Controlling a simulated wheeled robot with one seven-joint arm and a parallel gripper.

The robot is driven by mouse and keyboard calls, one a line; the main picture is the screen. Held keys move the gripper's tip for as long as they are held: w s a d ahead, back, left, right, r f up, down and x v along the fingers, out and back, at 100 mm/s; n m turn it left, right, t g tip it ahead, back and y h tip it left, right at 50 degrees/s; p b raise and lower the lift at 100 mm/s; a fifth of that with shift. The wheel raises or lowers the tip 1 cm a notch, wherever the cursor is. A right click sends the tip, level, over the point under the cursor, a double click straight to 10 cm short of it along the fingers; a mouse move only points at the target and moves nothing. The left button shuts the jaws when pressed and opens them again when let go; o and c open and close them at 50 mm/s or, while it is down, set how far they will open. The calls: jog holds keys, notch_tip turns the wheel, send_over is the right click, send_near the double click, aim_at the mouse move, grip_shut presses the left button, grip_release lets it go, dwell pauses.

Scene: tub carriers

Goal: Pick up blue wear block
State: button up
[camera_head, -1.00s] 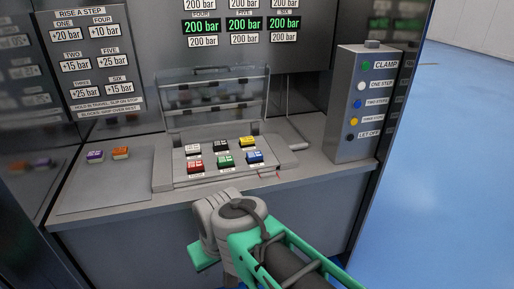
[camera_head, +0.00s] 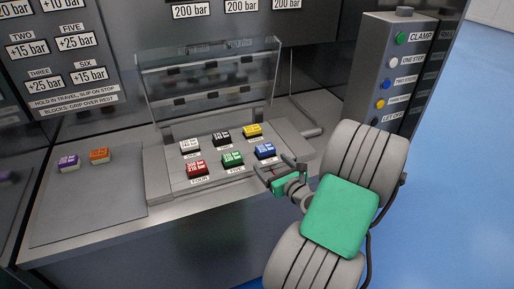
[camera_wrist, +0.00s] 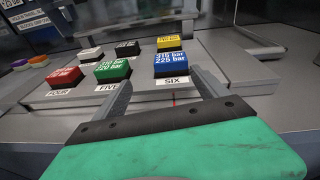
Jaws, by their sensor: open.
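The blue wear block (camera_head: 265,151) sits in the front row of the tray, at the right, above a label reading SIX. In the wrist view the blue block (camera_wrist: 178,64) lies just beyond my finger tips, nearer the right finger. My gripper (camera_head: 279,171) is open and empty, in front of the blue block and apart from it. In the wrist view its two fingers (camera_wrist: 163,88) point toward the tray, with the SIX label between them.
A green block (camera_head: 232,159) and a red block (camera_head: 196,168) stand left of the blue one. White, black and yellow (camera_head: 252,131) blocks form the back row. A raised clear cover (camera_head: 210,80) stands behind. Purple and orange blocks lie far left. A button box (camera_head: 385,75) stands right.

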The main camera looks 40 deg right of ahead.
aim_at(268, 152)
jog(key=shift+s+d+m+h, duration=0.15)
jog(key=shift+d+m+h, duration=0.25)
jog(key=shift+d+m, duration=0.45)
jog(key=p+x, duration=0.1)
jog(key=x, duration=0.6)
jog(key=shift+d+r, duration=0.1)
jog(key=shift+c, duration=0.4)
jog(key=c, duration=1.4)
jog(key=shift+c, duration=0.4)
jog(key=shift+r, duration=0.15)
